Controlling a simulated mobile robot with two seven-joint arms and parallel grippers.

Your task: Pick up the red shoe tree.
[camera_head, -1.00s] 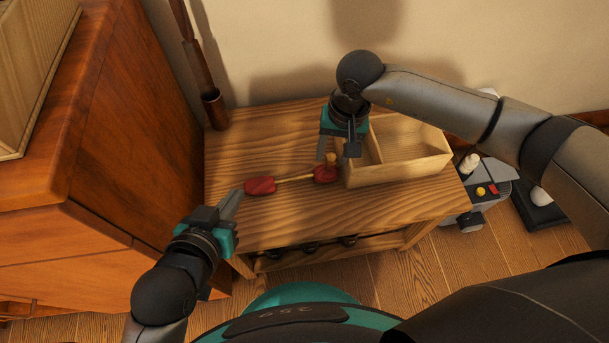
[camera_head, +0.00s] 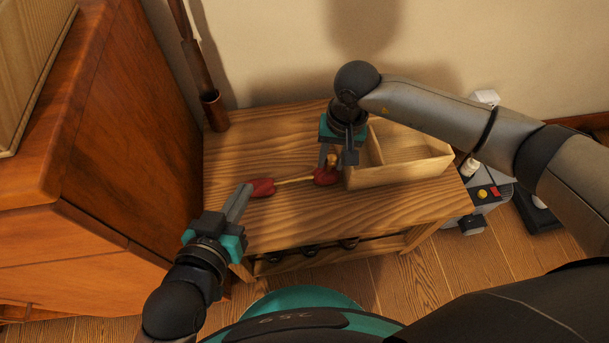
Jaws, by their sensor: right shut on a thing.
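The red shoe tree (camera_head: 293,181) lies across the top of the wooden bench, left of the tray. It has a red block at each end, a thin pale rod between them and a light wooden knob at the right end. My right gripper (camera_head: 336,165) is over the right end and shut on the shoe tree there; its fingers partly hide that end. My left gripper (camera_head: 243,190) is at the left red end, its fingers close beside it. Its two fingers show a narrow gap with nothing seen between them. Whether they touch the red end is unclear.
A wooden divided tray (camera_head: 405,176) stands on the bench (camera_head: 290,220) just right of my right gripper. A brown cylindrical holder (camera_head: 214,112) is at the back left. A tall wooden cabinet (camera_head: 110,150) borders the left side. Cluttered items (camera_head: 485,195) sit on the floor at right.

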